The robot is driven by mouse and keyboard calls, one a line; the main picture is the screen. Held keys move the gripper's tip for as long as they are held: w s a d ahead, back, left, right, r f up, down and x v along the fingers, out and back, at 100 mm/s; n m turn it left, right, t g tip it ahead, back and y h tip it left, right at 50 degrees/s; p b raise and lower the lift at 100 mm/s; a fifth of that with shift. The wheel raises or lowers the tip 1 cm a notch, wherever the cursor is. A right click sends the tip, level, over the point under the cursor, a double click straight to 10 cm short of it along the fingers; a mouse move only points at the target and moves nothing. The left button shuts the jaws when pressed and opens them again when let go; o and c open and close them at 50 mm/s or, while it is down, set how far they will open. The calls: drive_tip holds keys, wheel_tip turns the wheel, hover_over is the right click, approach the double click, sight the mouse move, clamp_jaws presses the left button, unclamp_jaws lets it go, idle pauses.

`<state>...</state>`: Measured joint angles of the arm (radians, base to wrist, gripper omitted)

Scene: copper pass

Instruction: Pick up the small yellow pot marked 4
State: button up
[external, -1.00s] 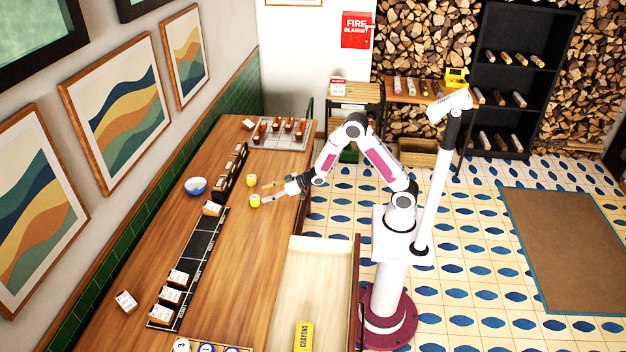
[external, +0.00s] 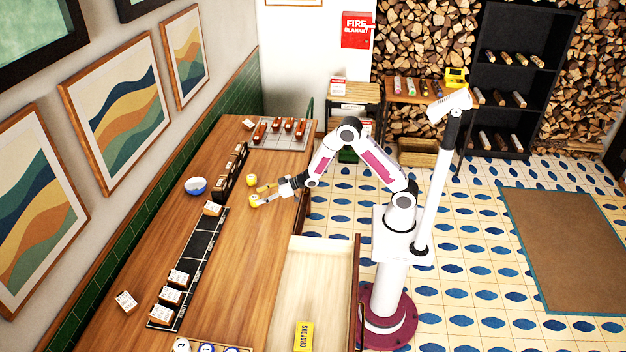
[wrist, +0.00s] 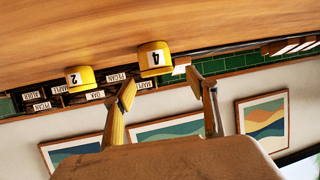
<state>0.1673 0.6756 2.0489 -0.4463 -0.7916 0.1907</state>
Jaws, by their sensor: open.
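The small yellow pot marked 4 (wrist: 155,58) stands on the wooden counter, just beyond my fingertips in the wrist view, where everything appears upside down. In the external view it seems to be the nearer yellow pot (external: 254,201), beside my fingertips. My gripper (external: 264,194) is open, low over the counter, its fingers pointing toward the pot. In the wrist view the fingers (wrist: 163,84) are spread with nothing between them. I cannot tell whether a fingertip touches the pot.
A second yellow pot, marked 2 (wrist: 78,78), stands close by and also shows in the external view (external: 251,181). Bare counter (external: 235,245) lies toward the front.

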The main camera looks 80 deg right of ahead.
sight(256, 197)
drive_tip(key=x, duration=0.2)
drive_tip(key=shift+w+d+f, duration=0.15)
drive_tip(key=shift+w+f, duration=0.1)
drive_tip(key=shift+f, duration=0.1)
drive_tip(key=shift+w+f, duration=0.25)
drive_tip(key=shift+w, duration=0.4)
drive_tip(key=c, duration=1.3)
